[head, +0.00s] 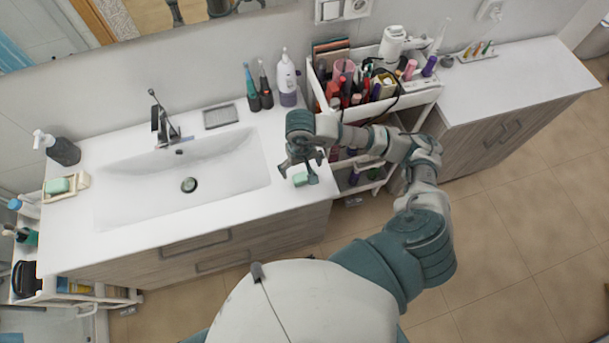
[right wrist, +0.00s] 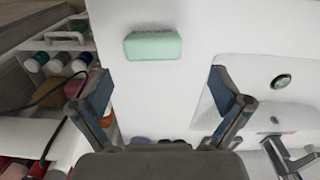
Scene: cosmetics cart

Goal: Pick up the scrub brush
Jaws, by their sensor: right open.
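A small mint-green block with rounded edges, which looks like the scrub brush (head: 300,179), lies on the white counter right of the sink. My left gripper is not in view.
The sink basin (head: 182,176) and faucet (head: 163,120) are left of my right gripper. A white cart (head: 420,97) crowded with cosmetics stands to the right. Bottles, including a white-purple one (head: 287,80), stand behind. Another green block (head: 57,186) sits in a dish at far left.

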